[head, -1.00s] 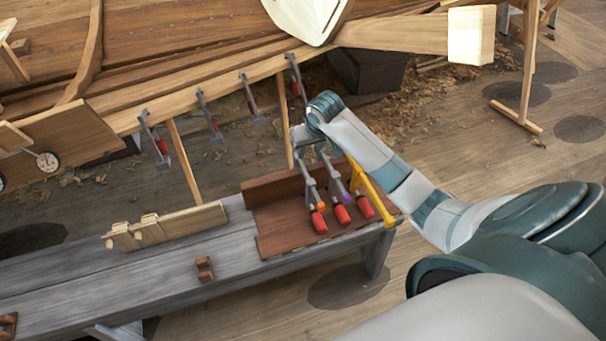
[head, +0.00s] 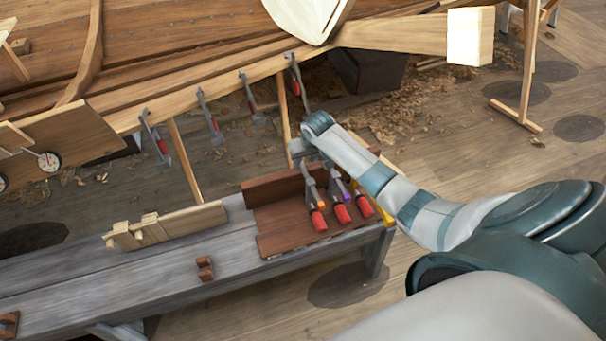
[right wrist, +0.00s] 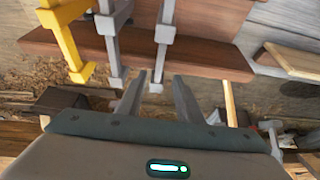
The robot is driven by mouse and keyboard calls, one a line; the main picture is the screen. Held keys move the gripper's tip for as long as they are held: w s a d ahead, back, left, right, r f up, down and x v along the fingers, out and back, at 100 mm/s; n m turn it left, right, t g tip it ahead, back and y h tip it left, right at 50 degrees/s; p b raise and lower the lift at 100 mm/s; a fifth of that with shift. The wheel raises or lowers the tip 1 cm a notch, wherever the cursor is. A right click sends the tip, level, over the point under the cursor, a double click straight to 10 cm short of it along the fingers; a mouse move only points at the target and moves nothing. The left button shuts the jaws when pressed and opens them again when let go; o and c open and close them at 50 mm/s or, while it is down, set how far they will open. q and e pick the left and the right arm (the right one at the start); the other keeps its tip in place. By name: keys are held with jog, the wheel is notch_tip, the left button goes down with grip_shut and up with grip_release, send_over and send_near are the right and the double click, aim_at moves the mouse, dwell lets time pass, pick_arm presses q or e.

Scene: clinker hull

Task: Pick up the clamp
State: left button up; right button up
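Three clamps with red handles sit in a brown wooden rack (head: 275,190) on the bench. The left one (head: 318,219) is grey with an orange collar, the middle one (head: 341,213) is grey with a purple collar, and the right one (head: 365,206) is mostly behind my arm. In the right wrist view a yellow clamp (right wrist: 66,40) and two grey clamps (right wrist: 112,45) (right wrist: 163,40) stand at the rack. My right gripper (right wrist: 157,84) is open, its fingers apart near the lower ends of the grey bars, with nothing visibly held. My left gripper is not in view.
Several more clamps (head: 209,118) hang along the hull plank (head: 190,92). A grey bench (head: 110,285) carries the rack, a wooden jig (head: 170,226) and a small brown block (head: 205,268). Wooden props (head: 184,160) stand behind the bench. The bench's left part is mostly clear.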

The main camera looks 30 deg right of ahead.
aim_at(303, 167)
jog(key=shift+f, duration=0.1)
